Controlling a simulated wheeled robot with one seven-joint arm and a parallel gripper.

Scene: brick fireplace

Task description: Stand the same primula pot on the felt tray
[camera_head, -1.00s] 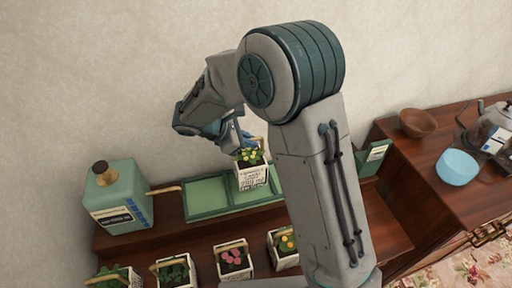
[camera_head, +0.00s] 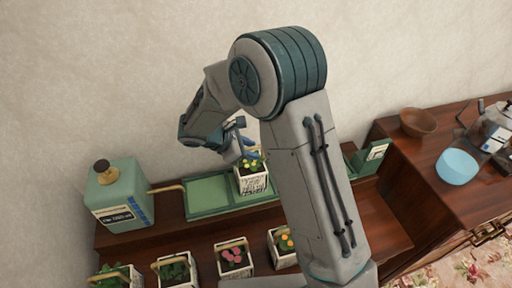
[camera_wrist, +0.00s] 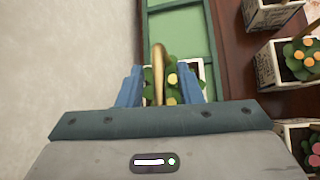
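The primula pot (camera_head: 251,181) is a white, printed, square basket with yellow flowers. It stands upright in the right part of the green felt tray (camera_head: 208,194), seemingly resting on it. In the wrist view, its yellow flowers (camera_wrist: 172,80) and upright tan handle (camera_wrist: 158,62) show between my fingers. My gripper (camera_wrist: 158,88) is open, one blue finger on each side of the handle with gaps showing. In the head view, my gripper (camera_head: 243,150) is just above the pot. My gripper hides part of the pot's top.
Several potted plants line the front step, including a pink-flowered pot (camera_head: 234,259) and an orange-flowered pot (camera_head: 284,246). A green card (camera_head: 371,156) stands right. The tray's left part is empty.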

